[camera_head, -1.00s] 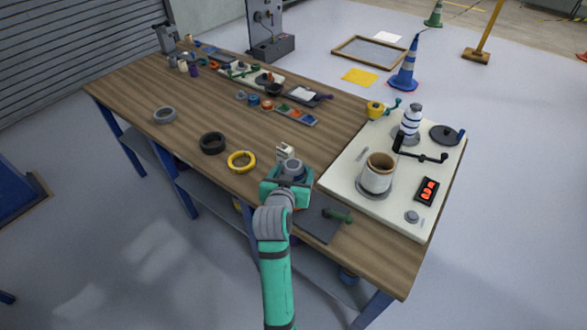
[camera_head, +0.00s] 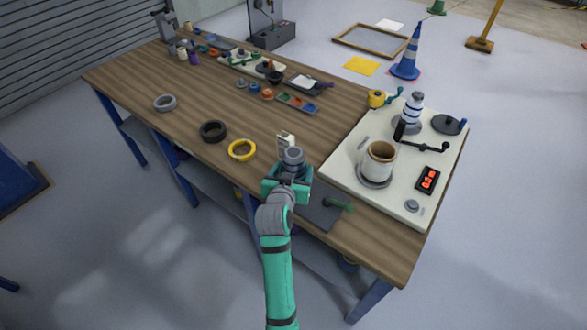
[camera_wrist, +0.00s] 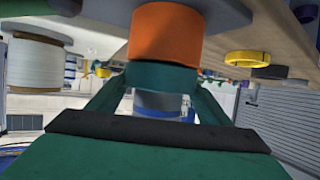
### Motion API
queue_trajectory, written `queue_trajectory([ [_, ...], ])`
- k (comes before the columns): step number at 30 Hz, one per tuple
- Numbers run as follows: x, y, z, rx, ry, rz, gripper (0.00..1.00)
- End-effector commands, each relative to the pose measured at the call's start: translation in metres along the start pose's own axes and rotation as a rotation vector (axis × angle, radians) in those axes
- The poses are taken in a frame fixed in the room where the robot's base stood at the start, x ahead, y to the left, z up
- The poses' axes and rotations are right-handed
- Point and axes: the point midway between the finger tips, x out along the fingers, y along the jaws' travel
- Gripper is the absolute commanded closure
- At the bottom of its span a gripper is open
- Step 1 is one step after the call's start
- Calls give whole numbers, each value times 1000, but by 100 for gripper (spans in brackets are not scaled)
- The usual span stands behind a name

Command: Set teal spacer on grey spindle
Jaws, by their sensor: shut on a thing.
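In the wrist view, which looks upside down, my gripper (camera_wrist: 150,98) is shut on the teal spacer (camera_wrist: 160,76). The spacer lies against an orange spacer (camera_wrist: 165,38), with no gap that I can make out. The grey spindle (camera_wrist: 160,103) shows on the spacer's other side, between my fingers. In the head view, the round grey top of the spindle (camera_head: 292,156) stands up out of my gripper (camera_head: 289,174), so the spacer appears to be around it. The spacer cannot be told apart from the teal gripper there.
A white panel (camera_head: 340,172) to the right carries a brown-and-cream roller (camera_head: 379,158), a white-and-blue roller (camera_head: 412,108) and a black crank (camera_head: 420,144). Yellow (camera_head: 242,159), black (camera_head: 213,140) and grey (camera_head: 165,95) rings lie to the left. The wooden table (camera_head: 170,125) has free room between them.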

Motion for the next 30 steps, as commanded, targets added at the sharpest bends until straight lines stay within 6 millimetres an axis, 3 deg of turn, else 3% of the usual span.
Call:
queue_trajectory([
  [4,0,0,0,0,1,0,52],
  [5,0,0,0,0,1,0,26],
  [7,0,0,0,0,1,0,9],
  [8,0,0,0,0,1,0,6],
  [20,-8,0,0,0,2,-1,6],
  [30,-67,0,0,0,2,-1,6],
])
